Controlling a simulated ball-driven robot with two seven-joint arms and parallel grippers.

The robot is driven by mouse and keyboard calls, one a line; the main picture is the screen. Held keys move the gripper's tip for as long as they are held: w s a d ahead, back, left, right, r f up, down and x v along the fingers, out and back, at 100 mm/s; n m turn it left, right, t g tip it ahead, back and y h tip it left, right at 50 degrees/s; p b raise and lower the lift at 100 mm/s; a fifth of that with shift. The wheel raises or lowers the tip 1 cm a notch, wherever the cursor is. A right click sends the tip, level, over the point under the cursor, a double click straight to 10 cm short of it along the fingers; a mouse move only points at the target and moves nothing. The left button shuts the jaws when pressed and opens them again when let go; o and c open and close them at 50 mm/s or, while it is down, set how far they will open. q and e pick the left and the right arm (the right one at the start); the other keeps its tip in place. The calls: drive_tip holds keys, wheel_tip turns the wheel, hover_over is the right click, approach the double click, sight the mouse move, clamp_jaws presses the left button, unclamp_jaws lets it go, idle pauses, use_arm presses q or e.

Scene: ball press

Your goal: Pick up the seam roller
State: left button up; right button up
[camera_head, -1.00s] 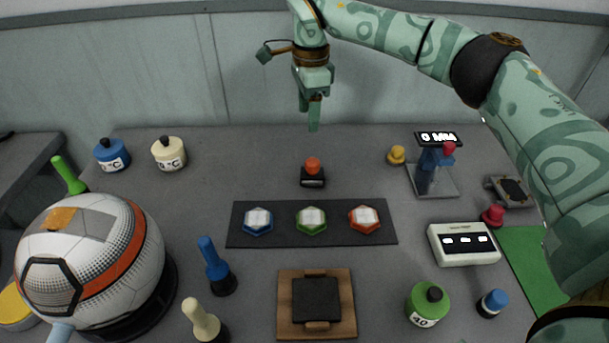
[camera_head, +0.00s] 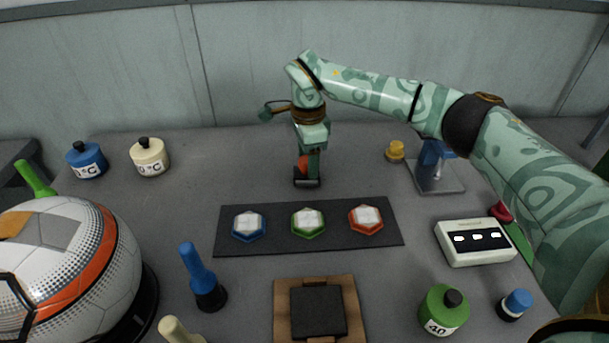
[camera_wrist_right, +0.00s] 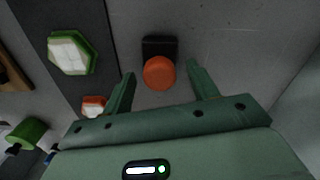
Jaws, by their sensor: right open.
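The seam roller, which I take to be the tool with an orange knob (camera_wrist_right: 159,73) on a black base (camera_head: 307,183), stands upright behind the dark mat. My right gripper (camera_head: 308,165) points down at it from above and partly hides the knob. In the right wrist view my right gripper (camera_wrist_right: 162,80) is open, with one finger on each side of the knob. Gaps show between the fingers and the knob there. My left gripper is not in view.
A dark mat (camera_head: 228,245) with blue, green and red hexagonal pieces lies in front. A display stand (camera_head: 440,185) and yellow knob (camera_head: 395,151) are to the right. A ball (camera_head: 70,265) and several bottles stand around. The table behind the roller is clear.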

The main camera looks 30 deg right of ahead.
drive_tip(key=shift+w+f, duration=0.1)
drive_tip(key=shift+f, duration=0.6)
drive_tip(key=shift+r, duration=0.2)
drive_tip(key=c, duration=1.2)
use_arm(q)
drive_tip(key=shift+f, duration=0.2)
use_arm(e)
drive_tip(key=shift+r, duration=0.1)
